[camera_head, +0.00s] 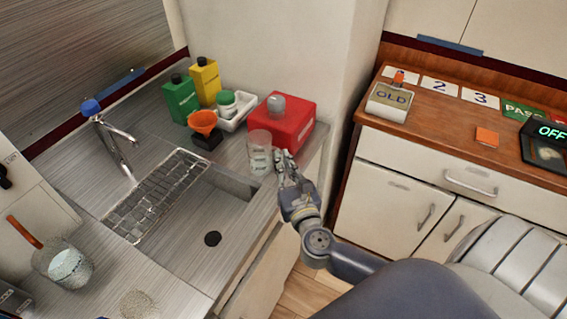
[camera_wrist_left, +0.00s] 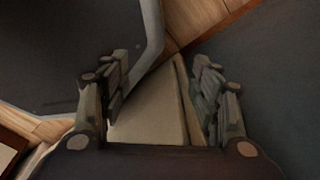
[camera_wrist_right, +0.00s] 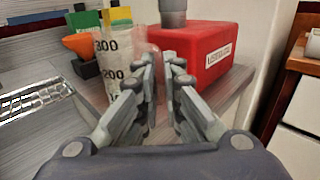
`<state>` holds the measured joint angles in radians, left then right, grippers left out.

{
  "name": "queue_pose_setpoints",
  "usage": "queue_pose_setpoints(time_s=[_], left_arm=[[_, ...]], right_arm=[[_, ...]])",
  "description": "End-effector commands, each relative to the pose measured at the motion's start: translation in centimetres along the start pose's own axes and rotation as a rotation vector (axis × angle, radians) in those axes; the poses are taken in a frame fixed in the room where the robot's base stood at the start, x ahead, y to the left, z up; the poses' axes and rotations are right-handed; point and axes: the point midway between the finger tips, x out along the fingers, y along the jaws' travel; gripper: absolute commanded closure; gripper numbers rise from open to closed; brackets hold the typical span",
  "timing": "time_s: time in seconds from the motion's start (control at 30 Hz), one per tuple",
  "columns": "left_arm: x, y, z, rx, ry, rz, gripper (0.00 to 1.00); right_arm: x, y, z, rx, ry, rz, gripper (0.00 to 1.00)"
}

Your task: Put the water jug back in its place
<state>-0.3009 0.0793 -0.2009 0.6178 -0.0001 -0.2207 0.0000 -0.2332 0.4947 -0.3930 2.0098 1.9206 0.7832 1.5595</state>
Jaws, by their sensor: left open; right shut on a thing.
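The water jug (camera_head: 260,150) is a clear container with markings, upright by the right end of the sink, in front of the red box. In the right wrist view the jug (camera_wrist_right: 120,68) shows the numbers 300 and 200, left of the fingers. My right gripper (camera_head: 284,160) is shut on the jug at its right side; the exact grip point is hard to see. I cannot tell whether the jug's base touches the counter. My left gripper (camera_wrist_left: 160,90) is open and empty, seen only in its wrist view, low among my own parts.
A red box (camera_head: 290,122) with a grey cap stands behind the jug. An orange funnel (camera_head: 203,120), green bottle (camera_head: 180,98) and yellow bottle (camera_head: 205,80) stand left of it. A wire rack (camera_head: 160,190) lies across the sink. A clear pot (camera_head: 68,265) stands front left.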

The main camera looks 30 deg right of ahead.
Motion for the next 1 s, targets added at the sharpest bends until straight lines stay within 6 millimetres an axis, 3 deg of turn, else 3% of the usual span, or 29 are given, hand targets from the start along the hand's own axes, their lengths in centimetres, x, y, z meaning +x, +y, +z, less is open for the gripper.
queue_pose_setpoints(time_s=[0.27,0.4,0.8,1.0], left_arm=[[0.3,0.0,0.0,-0.002,0.000,0.000,0.43],[0.2,0.0,0.0,-0.002,0.001,-0.001,0.43],[-0.2,-0.1,-0.2,-0.002,0.004,-0.001,0.43],[0.7,0.0,-0.2,-0.002,0.005,-0.001,0.43]], right_arm=[[0.0,0.0,-0.3,0.001,-0.001,-0.001,1.00],[0.0,0.0,-0.2,0.001,-0.001,0.000,0.73],[0.0,0.0,0.3,0.000,-0.001,0.000,0.73],[-2.8,0.0,-0.2,0.003,0.003,0.000,0.73]])
